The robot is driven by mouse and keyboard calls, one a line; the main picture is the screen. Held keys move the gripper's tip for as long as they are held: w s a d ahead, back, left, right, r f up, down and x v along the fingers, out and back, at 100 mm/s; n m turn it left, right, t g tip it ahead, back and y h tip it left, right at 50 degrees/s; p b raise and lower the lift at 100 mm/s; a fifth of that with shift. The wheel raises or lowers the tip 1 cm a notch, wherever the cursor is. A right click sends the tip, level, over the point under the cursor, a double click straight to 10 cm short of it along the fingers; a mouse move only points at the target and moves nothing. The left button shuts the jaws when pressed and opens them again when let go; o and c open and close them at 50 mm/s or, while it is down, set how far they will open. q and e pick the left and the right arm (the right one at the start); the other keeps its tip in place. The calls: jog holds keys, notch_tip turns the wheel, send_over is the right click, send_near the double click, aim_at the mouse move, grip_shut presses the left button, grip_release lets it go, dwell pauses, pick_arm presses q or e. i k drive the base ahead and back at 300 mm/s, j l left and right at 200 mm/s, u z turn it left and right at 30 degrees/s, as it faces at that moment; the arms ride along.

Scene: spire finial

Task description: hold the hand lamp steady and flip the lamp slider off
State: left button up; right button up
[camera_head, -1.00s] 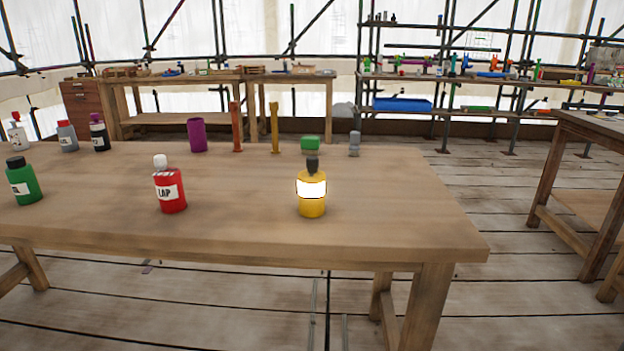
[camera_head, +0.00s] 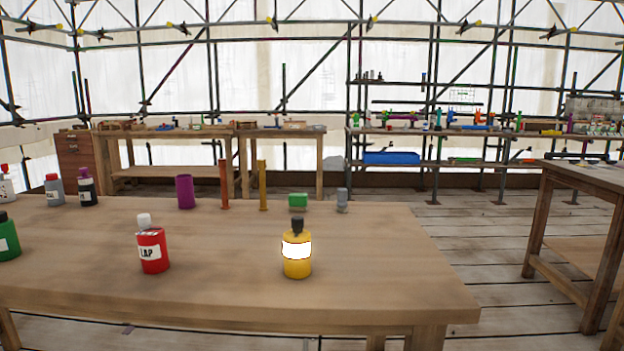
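The hand lamp (camera_head: 297,266) is a yellow, rounded body with a glowing white band and a dark top. It stands upright on the wooden table (camera_head: 390,292), right of the middle, and its band is lit. I cannot make out the slider at this size. Neither of my grippers is in view, and nothing touches the lamp.
A red bottle marked LAP (camera_head: 153,252) stands left of the lamp. A green bottle (camera_head: 8,240) is at the left edge. Behind are a purple cup (camera_head: 185,191), orange (camera_head: 224,185) and yellow (camera_head: 263,186) posts, a green block (camera_head: 298,200) and a grey item (camera_head: 342,199). Table around the lamp is clear.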

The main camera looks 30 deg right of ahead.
aim_at(298, 221)
jog(key=k+l+u, duration=0.1)
jog(key=l, duration=0.35)
jog(key=k+l+u, duration=0.1)
jog(key=l, duration=0.3)
jog(key=k+l+u, duration=0.1)
jog(key=l, duration=0.3)
jog(key=k+l, duration=0.15)
jog(key=l, duration=0.25)
jog(key=k+l+u, duration=0.15)
jog(key=l, duration=0.25)
